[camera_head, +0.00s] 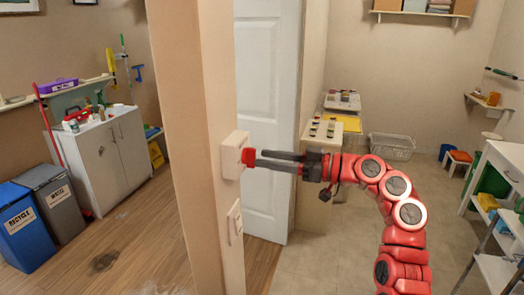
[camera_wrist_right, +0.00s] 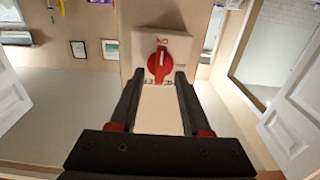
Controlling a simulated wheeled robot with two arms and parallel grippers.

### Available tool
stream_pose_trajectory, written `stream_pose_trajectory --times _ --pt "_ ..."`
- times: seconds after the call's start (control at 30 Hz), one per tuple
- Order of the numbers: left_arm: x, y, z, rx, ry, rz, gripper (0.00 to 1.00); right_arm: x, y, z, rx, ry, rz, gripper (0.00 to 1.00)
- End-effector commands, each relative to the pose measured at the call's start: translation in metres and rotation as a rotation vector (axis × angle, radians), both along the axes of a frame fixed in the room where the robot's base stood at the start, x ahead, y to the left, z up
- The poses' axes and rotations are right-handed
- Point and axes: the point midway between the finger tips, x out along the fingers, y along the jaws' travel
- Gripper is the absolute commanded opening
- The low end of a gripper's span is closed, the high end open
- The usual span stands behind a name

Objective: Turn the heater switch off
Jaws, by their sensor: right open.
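The heater switch is a white box (camera_head: 231,155) with a red rotary knob (camera_head: 248,157), mounted on the wall pillar. My right gripper (camera_head: 262,159) comes from the right and points at the knob. Its fingers are open, and in the right wrist view the fingertips (camera_wrist_right: 160,76) lie on either side of the lower knob. I cannot tell whether they touch it. My left gripper is out of view.
A second white wall plate (camera_head: 235,222) sits lower on the pillar (camera_head: 190,120). A white door (camera_head: 262,90) stands behind my right gripper. A cream cabinet (camera_head: 318,190) is behind my right forearm. Recycling bins (camera_head: 22,225) are far left. Open floor (camera_head: 130,245) lies left of the pillar.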

Motion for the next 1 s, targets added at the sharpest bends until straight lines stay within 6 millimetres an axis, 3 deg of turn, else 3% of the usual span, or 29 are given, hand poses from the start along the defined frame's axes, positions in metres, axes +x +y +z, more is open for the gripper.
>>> stream_pose_trajectory --times 0.2,0.47,0.5,0.77,1.0 --pt "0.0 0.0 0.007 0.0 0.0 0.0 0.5 0.006 0.019 0.001 0.001 -0.001 0.001 0.47" --pt "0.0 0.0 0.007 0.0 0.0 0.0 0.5 0.006 0.02 0.0 0.001 -0.001 0.0 0.47" --pt "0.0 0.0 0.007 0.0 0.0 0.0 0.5 0.006 0.02 0.0 0.001 -0.001 0.0 0.46" --pt "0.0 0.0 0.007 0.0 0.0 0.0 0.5 0.006 0.02 0.0 0.001 -0.001 0.0 0.0" --pt "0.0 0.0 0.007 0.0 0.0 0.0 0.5 0.006 0.02 0.0 0.001 -0.001 0.0 0.0"
